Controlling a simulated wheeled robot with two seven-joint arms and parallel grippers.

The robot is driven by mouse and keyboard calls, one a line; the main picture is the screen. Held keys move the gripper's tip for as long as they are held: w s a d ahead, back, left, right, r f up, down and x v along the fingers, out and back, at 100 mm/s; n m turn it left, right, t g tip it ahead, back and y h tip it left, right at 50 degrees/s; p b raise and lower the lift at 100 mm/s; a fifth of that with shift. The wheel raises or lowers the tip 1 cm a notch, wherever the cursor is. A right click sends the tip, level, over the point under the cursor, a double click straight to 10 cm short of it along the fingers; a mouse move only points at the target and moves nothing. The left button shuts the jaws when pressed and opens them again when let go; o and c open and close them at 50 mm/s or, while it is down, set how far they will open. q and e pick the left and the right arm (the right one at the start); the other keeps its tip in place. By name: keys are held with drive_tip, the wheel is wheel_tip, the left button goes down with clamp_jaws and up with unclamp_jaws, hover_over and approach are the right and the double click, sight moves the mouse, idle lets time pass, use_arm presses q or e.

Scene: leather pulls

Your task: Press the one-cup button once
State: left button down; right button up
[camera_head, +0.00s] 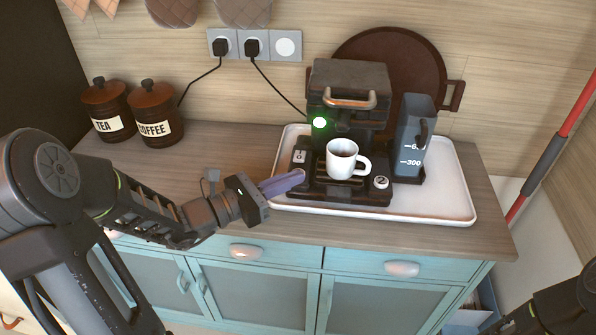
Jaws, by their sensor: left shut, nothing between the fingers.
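The dark coffee machine (348,80) stands on a white tray, with a green light (320,122) lit on its front. A white cup (342,158) with dark liquid stands on its drip grate. My right gripper is out of view.
A water tank (412,135) stands right of the machine on the white tray (448,200). TEA (107,110) and COFFEE (155,115) jars stand at the back left. Plugged cords run from the wall sockets (252,45). Part of my right arm shows at lower right.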

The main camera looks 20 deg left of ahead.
use_arm(q)
drive_tip(key=d+r+m+g+p, duration=0.3)
drive_tip(key=d+m+g+p, duration=0.1)
drive_tip(key=m+g+p, duration=0.15)
drive_tip(key=w+a+r+m+g+y+p, duration=0.2)
drive_tip(key=w+a+r+m+y+p, duration=0.2)
drive_tip(key=w+a+r, duration=0.1)
drive_tip(key=shift+w+a+r+m+y, duration=0.3)
drive_tip(key=shift+w+r+m, duration=0.1)
drive_tip(key=shift+r, duration=0.2)
wheel_tip(320, 180, down, 7)
drive_tip(key=b, duration=0.5)
drive_tip(key=shift+f+b, duration=0.85)
drive_tip(key=shift+f, duration=0.1)
drive_tip(key=shift+f, duration=0.15)
idle(0.8)
